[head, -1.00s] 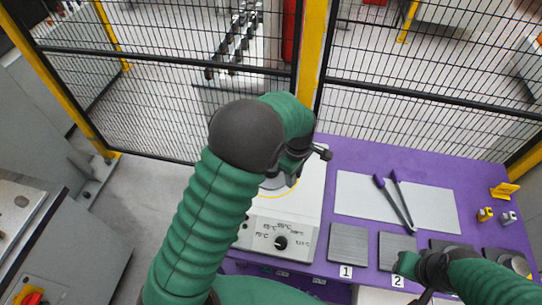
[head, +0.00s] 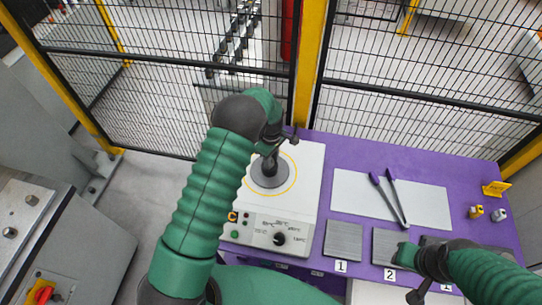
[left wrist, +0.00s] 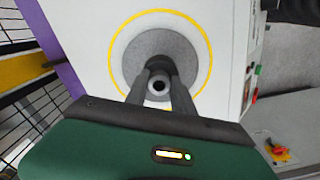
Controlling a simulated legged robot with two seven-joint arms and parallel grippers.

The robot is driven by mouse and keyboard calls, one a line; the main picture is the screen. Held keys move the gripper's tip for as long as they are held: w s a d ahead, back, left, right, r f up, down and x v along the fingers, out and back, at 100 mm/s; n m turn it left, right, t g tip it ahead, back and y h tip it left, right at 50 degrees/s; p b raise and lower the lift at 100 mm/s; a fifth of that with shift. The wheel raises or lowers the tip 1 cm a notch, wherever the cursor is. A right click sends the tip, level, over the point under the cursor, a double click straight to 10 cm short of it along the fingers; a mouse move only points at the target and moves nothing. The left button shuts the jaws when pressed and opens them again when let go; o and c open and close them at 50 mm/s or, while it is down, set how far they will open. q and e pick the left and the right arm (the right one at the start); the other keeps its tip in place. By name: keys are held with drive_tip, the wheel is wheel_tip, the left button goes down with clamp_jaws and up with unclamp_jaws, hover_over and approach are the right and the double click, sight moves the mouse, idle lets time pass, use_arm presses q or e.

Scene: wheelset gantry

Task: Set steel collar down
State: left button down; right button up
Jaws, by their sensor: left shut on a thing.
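The steel collar (left wrist: 158,86) shows in the left wrist view as a small grey ring with a dark hole, between the two dark fingers of my left gripper (left wrist: 158,80). The fingers are shut on it. Behind it is a round grey plate (left wrist: 133,62) inside a yellow circle, on the white heater (head: 310,165). In the head view my left gripper (head: 268,165) is over this plate, and the collar cannot be made out there. I cannot tell whether the collar touches the plate. My right gripper (head: 412,262) is at the lower right, its finger opening unclear.
The purple table (head: 335,150) carries a light grey mat (head: 350,190) with purple-handled tongs (head: 390,195). Grey pads marked 1 (head: 343,241) and 2 (head: 392,246) lie in front. A mesh fence (head: 400,105) stands behind.

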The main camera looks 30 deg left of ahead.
use_arm(q)
drive_tip(key=shift+d+f, duration=0.1)
drive_tip(key=shift+d, duration=0.05)
drive_tip(key=c, duration=1.2)
unclamp_jaws()
drive_tip(key=shift+s, duration=0.1)
drive_tip(key=shift+c, duration=0.2)
drive_tip(key=shift+o, duration=0.8)
drive_tip(key=shift+a, duration=0.3)
drive_tip(key=shift+r, duration=0.2)
wheel_tip(320, 180, up, 12)
drive_tip(key=b, duration=0.4)
drive_tip(key=shift+f, duration=0.1)
